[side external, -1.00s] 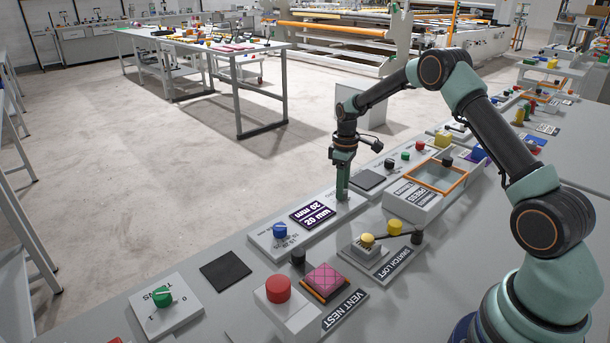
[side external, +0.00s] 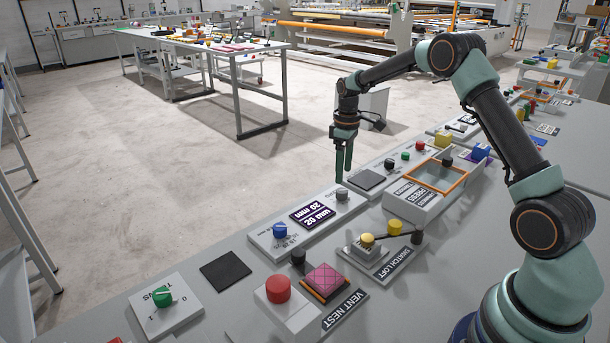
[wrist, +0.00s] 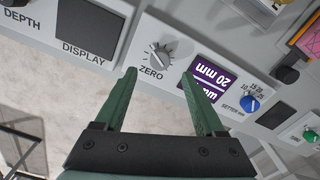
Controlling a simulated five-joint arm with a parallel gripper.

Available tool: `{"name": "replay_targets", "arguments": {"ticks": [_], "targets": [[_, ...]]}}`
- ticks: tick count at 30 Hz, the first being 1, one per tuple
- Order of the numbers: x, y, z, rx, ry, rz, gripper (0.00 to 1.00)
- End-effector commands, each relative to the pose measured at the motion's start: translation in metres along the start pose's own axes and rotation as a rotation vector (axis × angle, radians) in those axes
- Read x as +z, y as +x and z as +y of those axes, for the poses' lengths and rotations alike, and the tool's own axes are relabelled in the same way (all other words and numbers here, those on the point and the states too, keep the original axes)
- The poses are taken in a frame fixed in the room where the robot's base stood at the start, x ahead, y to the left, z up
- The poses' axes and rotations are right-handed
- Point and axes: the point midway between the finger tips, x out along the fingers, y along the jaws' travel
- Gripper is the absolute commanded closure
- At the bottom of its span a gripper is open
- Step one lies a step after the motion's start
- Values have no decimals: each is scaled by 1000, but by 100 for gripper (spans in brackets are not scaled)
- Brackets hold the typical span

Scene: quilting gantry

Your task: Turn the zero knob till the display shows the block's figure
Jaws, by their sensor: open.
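The grey zero knob (wrist: 160,53) sits on a light panel marked ZERO; in the side view it is the small grey knob (side external: 342,195) beside the display. My gripper (wrist: 158,75) is open and empty, its green fingers apart. In the side view my gripper (side external: 343,181) points down just above the knob, clear of it.
A blue setter knob (side external: 280,230) is on the same panel. A dark pad (side external: 367,179), marked DISPLAY in the wrist view, lies beyond the zero knob. Nearby are an orange-framed tray (side external: 462,186), a yellow-topped swatch loft fixture (side external: 367,242) and a red button (side external: 278,287).

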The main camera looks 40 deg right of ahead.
Motion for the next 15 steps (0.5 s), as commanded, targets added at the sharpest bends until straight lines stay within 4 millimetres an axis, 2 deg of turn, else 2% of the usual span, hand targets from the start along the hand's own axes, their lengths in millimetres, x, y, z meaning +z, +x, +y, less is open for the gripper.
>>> {"name": "replay_targets", "arguments": {"ticks": [1, 6, 10, 15], "targets": [[-1, -13, 1, 4, 0, 5, 29], [0, -42, 0, 2, 0, 3, 29], [-1, -56, 0, 2, 0, 2, 29], [0, -63, 0, 0, 0, 1, 29]]}}
